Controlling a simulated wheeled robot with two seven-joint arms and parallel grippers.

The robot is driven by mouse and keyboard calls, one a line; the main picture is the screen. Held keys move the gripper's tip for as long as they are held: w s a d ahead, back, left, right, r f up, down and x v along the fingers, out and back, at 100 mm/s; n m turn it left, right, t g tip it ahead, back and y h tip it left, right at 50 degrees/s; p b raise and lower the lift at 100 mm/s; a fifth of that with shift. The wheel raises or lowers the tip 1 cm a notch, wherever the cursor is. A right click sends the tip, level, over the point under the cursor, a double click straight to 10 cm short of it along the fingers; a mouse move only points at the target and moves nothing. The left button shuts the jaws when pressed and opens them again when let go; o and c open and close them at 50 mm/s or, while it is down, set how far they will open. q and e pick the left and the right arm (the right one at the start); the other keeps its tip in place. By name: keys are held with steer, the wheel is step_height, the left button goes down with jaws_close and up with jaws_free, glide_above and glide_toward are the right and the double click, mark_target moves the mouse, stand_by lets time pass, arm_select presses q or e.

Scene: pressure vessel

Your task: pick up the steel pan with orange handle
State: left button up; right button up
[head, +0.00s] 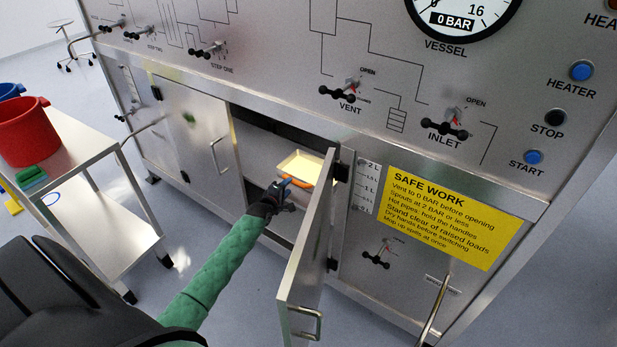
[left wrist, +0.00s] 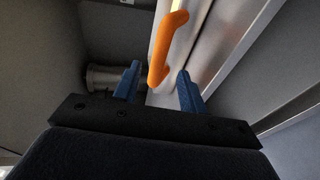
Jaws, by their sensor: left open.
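The steel pan (head: 303,165) sits inside the open cabinet compartment, its shallow tray lit pale yellow. Its orange handle (head: 296,182) faces out toward the opening. My left gripper (head: 284,185) reaches into the compartment at the handle. In the left wrist view the orange handle (left wrist: 164,50) runs down to between the two blue fingers of my left gripper (left wrist: 160,88), which are apart. The steel side of the pan (left wrist: 208,48) shows behind the handle. I cannot tell whether the fingers touch the handle. My right gripper is not in view.
The open cabinet door (head: 312,250) stands just right of my left arm. A closed door (head: 195,125) is to the left. A steel cart (head: 85,165) with a red bucket (head: 28,130) stands at the left. A pipe fitting (left wrist: 103,77) lies beside the pan.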

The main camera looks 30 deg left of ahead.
arm_select(q)
steer(key=x, duration=0.4)
steer(key=shift+w+a+r+p, duration=0.1)
steer(key=shift+w+a+p, duration=0.05)
steer(key=shift+a+p, duration=0.2)
steer(key=shift+w, duration=0.55)
jaws_close()
